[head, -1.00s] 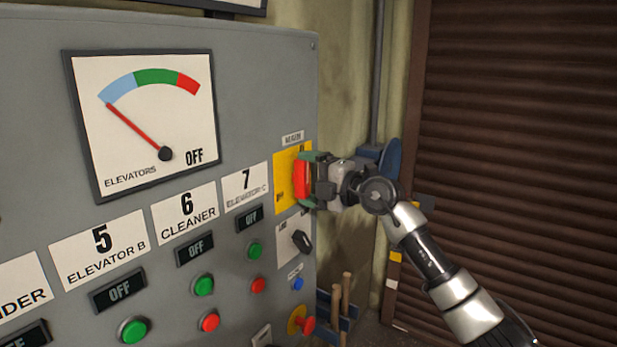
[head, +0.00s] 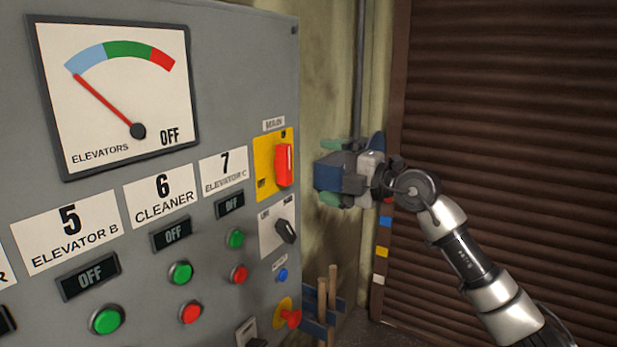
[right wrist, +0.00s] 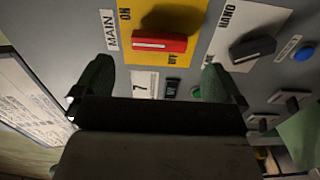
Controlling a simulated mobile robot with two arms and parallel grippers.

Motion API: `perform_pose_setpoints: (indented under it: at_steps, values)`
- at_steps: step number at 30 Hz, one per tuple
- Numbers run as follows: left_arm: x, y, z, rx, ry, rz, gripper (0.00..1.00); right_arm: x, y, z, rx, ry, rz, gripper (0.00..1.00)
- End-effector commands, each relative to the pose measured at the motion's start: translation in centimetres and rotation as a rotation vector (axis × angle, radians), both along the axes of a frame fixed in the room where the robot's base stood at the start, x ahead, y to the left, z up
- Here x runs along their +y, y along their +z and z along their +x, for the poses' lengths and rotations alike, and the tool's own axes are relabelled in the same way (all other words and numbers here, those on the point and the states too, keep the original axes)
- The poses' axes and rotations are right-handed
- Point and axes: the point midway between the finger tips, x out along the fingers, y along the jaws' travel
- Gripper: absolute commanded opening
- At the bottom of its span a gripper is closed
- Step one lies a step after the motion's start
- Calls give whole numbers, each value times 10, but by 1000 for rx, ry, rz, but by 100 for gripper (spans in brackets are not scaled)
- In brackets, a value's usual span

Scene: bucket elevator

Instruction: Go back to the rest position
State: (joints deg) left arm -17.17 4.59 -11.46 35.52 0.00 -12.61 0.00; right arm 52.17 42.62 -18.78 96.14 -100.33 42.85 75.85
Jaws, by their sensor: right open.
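My right gripper (head: 331,172) is open and empty in the head view, just right of the control panel (head: 225,60) and apart from it. In the right wrist view its two green fingertips (right wrist: 155,82) are spread wide, with the panel beyond them. The red main switch handle (head: 284,165) stands on its yellow plate (head: 262,160). It also shows in the right wrist view as a red handle (right wrist: 158,43) between ON and OFF lettering. My left gripper is not in view.
A black selector knob (head: 286,231), a blue button (head: 282,275) and a red mushroom button (head: 291,318) sit below the main switch. The elevators gauge (head: 115,95) reads OFF. A brown shutter (head: 500,120) is at the right. Wooden handles (head: 328,305) stand beside the panel.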

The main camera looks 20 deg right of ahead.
Motion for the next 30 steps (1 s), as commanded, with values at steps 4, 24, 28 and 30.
perform_pose_setpoints:
  at_steps: [4,24,28,30]
  values:
    - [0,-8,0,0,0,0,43,-10,-2,-12,1,-1,-2,100]
    - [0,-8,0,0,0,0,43,-12,-19,-8,28,15,41,100]
    - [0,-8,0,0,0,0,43,-11,-82,14,107,41,189,100]
    - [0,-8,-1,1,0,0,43,-14,-132,26,166,31,304,100]
